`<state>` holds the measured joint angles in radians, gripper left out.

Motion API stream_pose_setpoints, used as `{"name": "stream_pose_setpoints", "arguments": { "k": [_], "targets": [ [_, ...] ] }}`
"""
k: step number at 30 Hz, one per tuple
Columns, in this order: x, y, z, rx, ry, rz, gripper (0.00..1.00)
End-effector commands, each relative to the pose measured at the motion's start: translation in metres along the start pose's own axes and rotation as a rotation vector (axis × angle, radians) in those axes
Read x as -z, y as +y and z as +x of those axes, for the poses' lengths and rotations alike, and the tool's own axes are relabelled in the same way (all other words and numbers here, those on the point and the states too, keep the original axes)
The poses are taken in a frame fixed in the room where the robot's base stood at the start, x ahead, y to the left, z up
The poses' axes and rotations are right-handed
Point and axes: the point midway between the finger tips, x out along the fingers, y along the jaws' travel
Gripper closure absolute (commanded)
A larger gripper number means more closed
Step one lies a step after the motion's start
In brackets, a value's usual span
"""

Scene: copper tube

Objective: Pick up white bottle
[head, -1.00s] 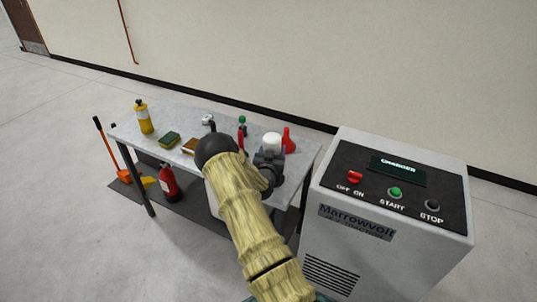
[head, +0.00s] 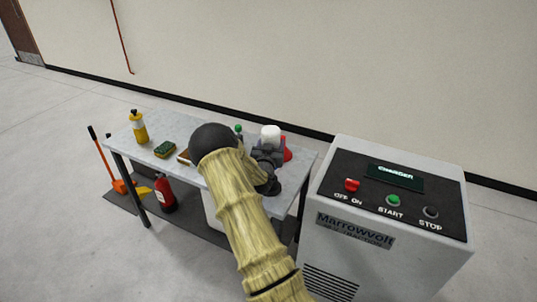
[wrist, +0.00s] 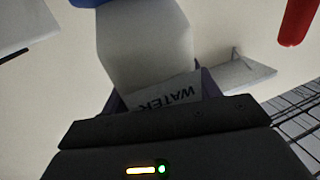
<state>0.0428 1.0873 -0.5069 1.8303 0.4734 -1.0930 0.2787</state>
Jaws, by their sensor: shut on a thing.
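The white bottle (head: 270,133) shows its white upper part above my gripper (head: 267,154) in the head view, over the right end of the table. In the wrist view the white bottle (wrist: 145,45) stands between my fingers, with a blue cap at the top edge and a label reading WATER. My gripper (wrist: 155,98) is shut on it around the label. The bottle's lower part is hidden by my gripper, so I cannot see its base.
The grey table (head: 180,126) also holds a yellow bottle (head: 139,128), a sponge (head: 164,150), a green-topped item (head: 238,129) and a red item (head: 288,155) close beside the white bottle. A charger cabinet (head: 385,235) stands at the right. A fire extinguisher (head: 165,194) is below the table.

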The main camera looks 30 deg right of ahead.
Motion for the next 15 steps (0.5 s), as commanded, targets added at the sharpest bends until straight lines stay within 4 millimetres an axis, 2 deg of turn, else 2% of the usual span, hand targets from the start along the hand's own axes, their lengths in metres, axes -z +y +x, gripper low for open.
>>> {"name": "stream_pose_setpoints", "arguments": {
  "k": [3, 6, 15],
  "targets": [
    [0.019, 0.001, 0.000, -0.002, 0.005, 0.003, 0.80],
    [0.027, 0.002, 0.000, -0.004, 0.003, 0.002, 0.80],
    [0.031, 0.002, 0.000, -0.003, 0.002, 0.001, 0.80]
  ]
}}
